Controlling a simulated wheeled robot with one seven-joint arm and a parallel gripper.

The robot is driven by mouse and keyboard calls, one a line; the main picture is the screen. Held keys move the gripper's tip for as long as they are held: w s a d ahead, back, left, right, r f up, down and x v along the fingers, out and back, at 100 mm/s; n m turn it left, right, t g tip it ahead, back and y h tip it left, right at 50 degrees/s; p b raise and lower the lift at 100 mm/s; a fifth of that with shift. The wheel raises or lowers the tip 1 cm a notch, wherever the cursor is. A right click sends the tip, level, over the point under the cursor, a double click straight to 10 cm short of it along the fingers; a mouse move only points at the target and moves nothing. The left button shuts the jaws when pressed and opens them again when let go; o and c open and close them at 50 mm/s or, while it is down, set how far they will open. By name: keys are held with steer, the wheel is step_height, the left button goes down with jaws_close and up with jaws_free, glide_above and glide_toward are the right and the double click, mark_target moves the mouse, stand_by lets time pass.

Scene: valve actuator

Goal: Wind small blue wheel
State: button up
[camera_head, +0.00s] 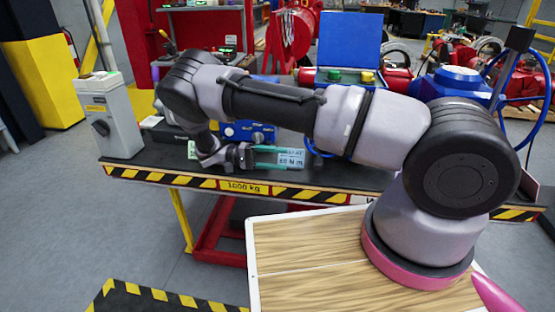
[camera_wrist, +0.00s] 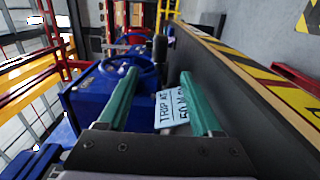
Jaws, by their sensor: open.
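The small blue wheel (camera_wrist: 127,66) shows in the wrist view on the near blue actuator housing (camera_wrist: 88,98), beyond my left finger's tip. In the head view, only an arc of the wheel (camera_head: 311,149) shows, and my arm covers the rest. My gripper (camera_head: 281,157) is open, with two green fingers pointing right above the black bench top. The wrist view shows the gripper (camera_wrist: 158,88) with nothing held between its fingers. The wheel is ahead and to the left in that view; no contact with it can be made out.
A white label plate (camera_wrist: 172,107) reading "TRIP AT 50 N m" lies beyond the fingers. A larger blue wheel (camera_head: 523,88) stands at the bench's right. A grey switch box (camera_head: 109,118) stands at its left end. The striped bench edge (camera_head: 190,181) runs in front.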

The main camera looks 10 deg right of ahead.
steer(key=c, duration=0.4)
steer(key=shift+s+a+t, duration=0.2)
steer(key=shift+t, duration=0.1)
steer(key=c, duration=0.5)
steer(key=s+a+n+t, duration=0.1)
steer(key=s+n+t, duration=0.1)
steer(key=n+t, duration=0.1)
steer(key=s+a+n+t, duration=0.2)
steer(key=s+t, duration=0.1)
steer(key=t, duration=0.2)
steer(key=s+a+n+t, duration=0.2)
steer(key=n+t, duration=0.1)
steer(key=t, duration=0.1)
steer(key=shift+s+r+n+t+y, duration=0.1)
steer(key=shift+s+n+t+y, duration=0.1)
steer(key=shift+n+t+y, duration=0.15)
jaws_close()
steer(key=shift+t, duration=0.25)
steer(key=x, duration=1)
steer(key=shift+s+d+f, duration=0.1)
steer(key=shift+d+f, duration=0.1)
steer(key=shift+f, duration=0.05)
steer(key=shift+s+d+n+y, duration=0.15)
steer(key=shift+s+d, duration=0.1)
steer(key=shift+d, duration=0.3)
steer(key=shift+s+d+n+y, duration=0.1)
steer(key=shift+s+d, duration=0.1)
steer(key=shift+d, duration=0.35)
steer(key=shift+s+d, duration=0.15)
steer(key=shift+d, duration=0.4)
